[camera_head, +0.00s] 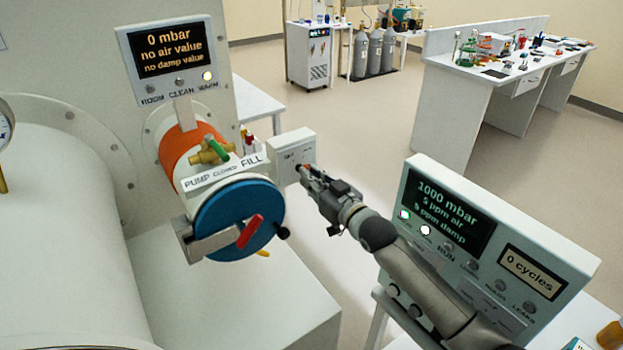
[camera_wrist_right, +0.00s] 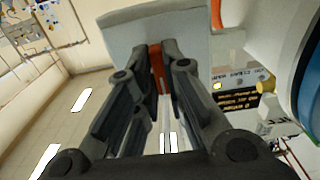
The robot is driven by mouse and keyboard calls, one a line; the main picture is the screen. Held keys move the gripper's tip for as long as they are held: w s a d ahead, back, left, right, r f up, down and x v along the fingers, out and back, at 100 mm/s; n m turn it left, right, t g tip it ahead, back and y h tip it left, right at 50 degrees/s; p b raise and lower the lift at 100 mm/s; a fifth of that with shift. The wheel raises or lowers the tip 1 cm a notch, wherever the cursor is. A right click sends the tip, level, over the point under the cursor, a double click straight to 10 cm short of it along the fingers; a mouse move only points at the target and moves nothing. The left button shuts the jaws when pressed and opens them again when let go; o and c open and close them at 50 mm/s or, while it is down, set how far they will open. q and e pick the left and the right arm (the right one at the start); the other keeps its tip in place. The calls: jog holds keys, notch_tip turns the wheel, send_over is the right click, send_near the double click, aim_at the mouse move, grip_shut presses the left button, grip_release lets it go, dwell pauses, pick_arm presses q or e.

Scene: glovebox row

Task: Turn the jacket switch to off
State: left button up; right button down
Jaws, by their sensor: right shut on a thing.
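The jacket switch is on a small pale box (camera_head: 291,148), which stands just right of the blue round door. Its face has small markings too small to read. In the right wrist view the box (camera_wrist_right: 190,38) fills the top, and an orange-red handle (camera_wrist_right: 156,62) shows between my fingertips. My right gripper (camera_head: 303,171) is at the lower part of the box face, shut on that handle. The right wrist view shows its fingers (camera_wrist_right: 158,75) on both sides of the handle. The fingers partly hide the switch, so its setting cannot be read. My left gripper is not in view.
The blue door (camera_head: 222,222) with a red handle (camera_head: 250,231) is left of my gripper. Above it is a green-handled valve (camera_head: 217,149) marked PUMP, CLOSED, FILL. A 0 mbar display (camera_head: 172,52) stands above. A 1000 mbar panel (camera_head: 480,235) is close beside my right arm.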

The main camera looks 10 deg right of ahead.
jog(key=c, duration=1.5)
grip_release()
jog(key=shift+s+d, duration=0.1)
jog(key=v, duration=1.1)
jog(key=shift+s+d, duration=0.15)
jog(key=shift+s, duration=0.2)
jog(key=shift+f, duration=0.1)
